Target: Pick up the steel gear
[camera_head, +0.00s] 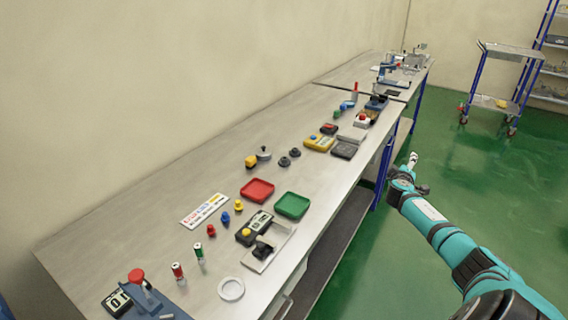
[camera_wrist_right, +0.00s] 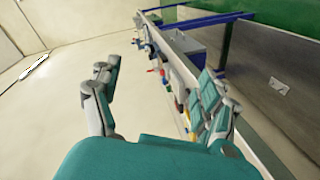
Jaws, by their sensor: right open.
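I cannot tell for sure which thing is the steel gear. A small round grey metal piece (camera_head: 263,154) on the long workbench (camera_head: 150,195) is a candidate, with two dark round pieces (camera_head: 284,161) (camera_head: 295,152) to its right. A pale ring (camera_head: 231,289) lies near the front edge. My right gripper (camera_head: 412,160) is beyond the bench's right edge, over the green floor, apart from these things. In the wrist view its fingers (camera_wrist_right: 155,78) are spread with nothing between them. My left gripper is not in view.
A red tray (camera_head: 257,190) and a green tray (camera_head: 292,205) sit mid-bench. Small coloured parts, yellow and black devices (camera_head: 320,142) and a red-knobbed fixture (camera_head: 137,277) stand around. A wall runs along the back. A cart (camera_head: 508,50) stands far right.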

